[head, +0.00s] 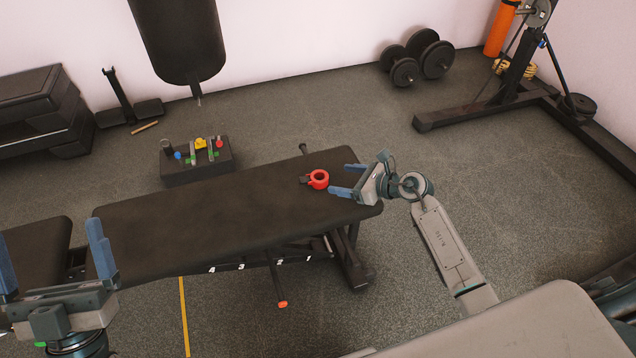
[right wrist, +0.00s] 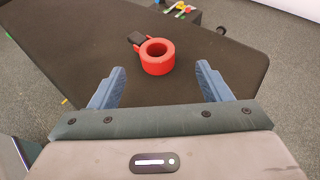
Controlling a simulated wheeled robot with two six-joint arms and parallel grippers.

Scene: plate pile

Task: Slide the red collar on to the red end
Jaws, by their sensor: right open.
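The red collar (head: 318,179), a thick ring with a black lever on its side, lies on the black bench near its right end. My right gripper (head: 340,179) is open and empty. In the right wrist view the collar (right wrist: 157,58) lies just beyond and between the two blue fingers, untouched. On a low black box (head: 198,170) behind the bench stands a small rack with coloured parts; a red end (head: 219,143) shows at its right. The rack's detail is too small to tell. My left gripper (head: 48,235) is open and empty at the lower left.
The bench (head: 210,215) is otherwise mostly clear. A punching bag (head: 180,40) hangs above the floor behind it. Dumbbells (head: 418,58) and a black rack frame (head: 515,95) stand at the back right. A short wooden stick (head: 144,127) lies on the floor near the back left.

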